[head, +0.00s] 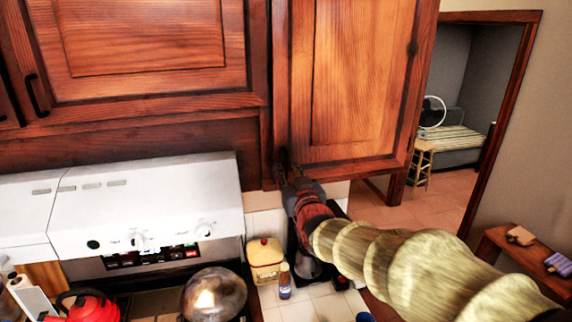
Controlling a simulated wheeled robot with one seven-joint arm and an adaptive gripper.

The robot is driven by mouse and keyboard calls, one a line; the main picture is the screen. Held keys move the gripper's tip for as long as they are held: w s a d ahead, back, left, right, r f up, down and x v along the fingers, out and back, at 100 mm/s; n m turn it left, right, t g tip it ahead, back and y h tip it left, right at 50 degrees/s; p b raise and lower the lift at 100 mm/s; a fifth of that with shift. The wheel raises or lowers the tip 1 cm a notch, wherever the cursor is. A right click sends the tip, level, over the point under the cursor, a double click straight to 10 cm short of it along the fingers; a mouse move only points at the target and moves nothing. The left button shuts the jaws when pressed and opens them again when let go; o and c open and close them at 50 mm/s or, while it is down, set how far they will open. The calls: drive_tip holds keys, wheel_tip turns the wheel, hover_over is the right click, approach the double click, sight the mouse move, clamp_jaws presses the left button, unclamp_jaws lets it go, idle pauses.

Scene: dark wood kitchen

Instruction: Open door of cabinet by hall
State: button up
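The wood cabinet by the hall doorway has a raised-panel door (345,75) at the upper middle of the head view. My gripper (284,168) is at the door's lower left corner, by its left edge. Its dark fingertips overlap the spot where a handle could be, and no handle shows clearly there. I cannot tell whether the fingers are open or shut on something. The door looks shut or nearly so; no inside of the cabinet shows. My arm reaches in from the lower right.
Another upper cabinet (145,40) with a dark handle (36,95) is at left. A white range hood (150,205) hangs below it. A metal pot lid (214,293), red kettle (85,306) and yellow canister (265,258) stand below. The hall opens at right, with a stool (423,163).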

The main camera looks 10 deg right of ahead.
drive_tip(key=shift+w, duration=1)
drive_tip(key=shift+c, duration=1)
clamp_jaws()
